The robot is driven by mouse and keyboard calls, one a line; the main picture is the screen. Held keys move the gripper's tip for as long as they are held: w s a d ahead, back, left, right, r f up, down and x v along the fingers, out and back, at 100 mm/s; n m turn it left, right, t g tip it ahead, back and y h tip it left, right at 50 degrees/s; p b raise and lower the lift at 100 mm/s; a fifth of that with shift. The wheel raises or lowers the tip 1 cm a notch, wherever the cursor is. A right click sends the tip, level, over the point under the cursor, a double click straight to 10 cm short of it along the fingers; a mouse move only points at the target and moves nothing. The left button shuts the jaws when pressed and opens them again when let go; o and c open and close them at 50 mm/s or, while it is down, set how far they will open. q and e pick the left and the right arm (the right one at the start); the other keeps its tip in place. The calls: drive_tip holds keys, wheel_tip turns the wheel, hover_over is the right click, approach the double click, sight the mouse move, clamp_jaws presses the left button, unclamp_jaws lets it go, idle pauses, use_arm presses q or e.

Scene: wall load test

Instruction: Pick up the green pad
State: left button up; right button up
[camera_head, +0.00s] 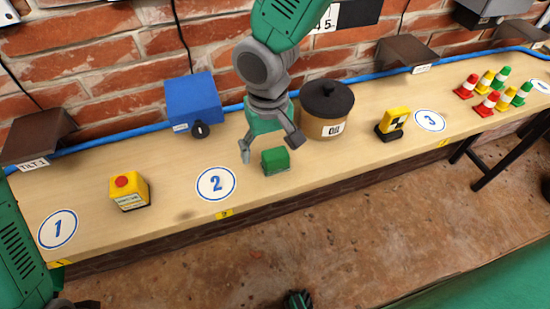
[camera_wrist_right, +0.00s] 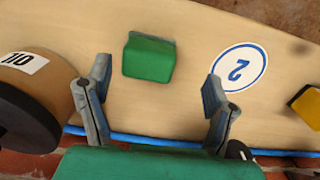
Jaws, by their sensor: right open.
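The green pad (camera_head: 275,161) is a small green block lying on the wooden bench, to the right of the round "2" marker. It also shows in the right wrist view (camera_wrist_right: 149,59), whole and in the gap ahead of the fingers. My right gripper (camera_head: 270,147) comes down from above with its fingers spread, just behind and above the pad. In the right wrist view the open fingers (camera_wrist_right: 157,77) stand either side of the pad's line, with nothing between them.
The wooden bench (camera_head: 330,163) also bears a blue box (camera_head: 192,100) behind left, a black-lidded "OIL" pot (camera_head: 325,112) close right, a yellow button box (camera_head: 129,192), a yellow-black block (camera_head: 393,123) and several small cones. A blue hose runs along the brick wall.

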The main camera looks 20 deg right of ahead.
sight(268, 156)
drive_tip(key=shift+a+f, duration=0.5)
drive_tip(key=shift+f, duration=0.4)
drive_tip(key=shift+d+f, duration=0.3)
drive_tip(key=shift+f, duration=0.35)
drive_tip(key=d+f, duration=0.2)
drive_tip(key=d, duration=0.1)
drive_tip(key=shift+s+f, duration=0.15)
drive_tip(key=shift+s, duration=0.2)
drive_tip(key=shift+a, duration=0.6)
drive_tip(key=c, duration=0.8)
drive_tip(key=shift+a, duration=0.45)
drive_tip(key=shift+c, duration=1)
drive_tip(key=shift+d, duration=0.35)
drive_tip(key=r, duration=0.2)
drive_tip(key=w+r, duration=0.1)
drive_tip(key=shift+w+r, duration=0.2)
drive_tip(key=shift+r, duration=0.2)
drive_tip(key=shift+c, duration=0.6)
drive_tip(key=r, duration=0.6)
drive_tip(key=shift+s+a, duration=0.15)
drive_tip(key=shift+s, duration=0.15)
use_arm(q)
drive_tip(key=shift+r, duration=0.25)
use_arm(e)
drive_tip(key=shift+w+d+r, duration=0.15)
drive_tip(key=shift+d, duration=0.1)
